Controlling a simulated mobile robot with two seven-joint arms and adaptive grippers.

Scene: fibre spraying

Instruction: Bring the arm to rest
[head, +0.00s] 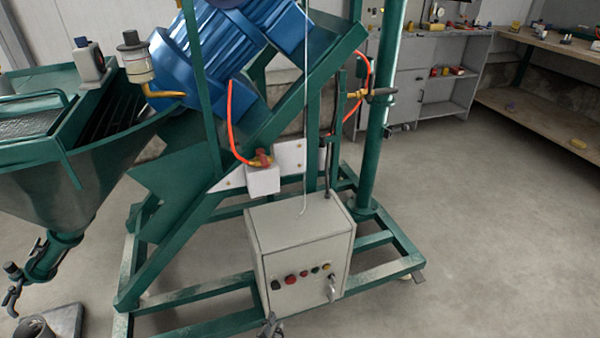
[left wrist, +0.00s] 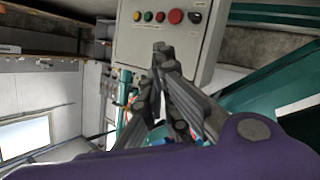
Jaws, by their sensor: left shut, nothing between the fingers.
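My left gripper (head: 270,325) shows only as its fingertips at the bottom edge of the head view, just in front of the lower front of the grey control box (head: 302,240). In the left wrist view the gripper (left wrist: 165,55) has its fingers closed together with nothing between them. The control box (left wrist: 140,45) appears upside down behind the fingertips there, with its row of coloured buttons and a switch. Whether the fingertips touch the box cannot be told. My right gripper is in neither view.
The box stands on a green steel frame (head: 180,295) carrying a blue motor (head: 215,60). A green hopper (head: 75,180) with a valve below is at left. An orange hose (head: 231,120) hangs mid-frame. Workbenches (head: 545,75) stand at the back right. The floor at right is clear.

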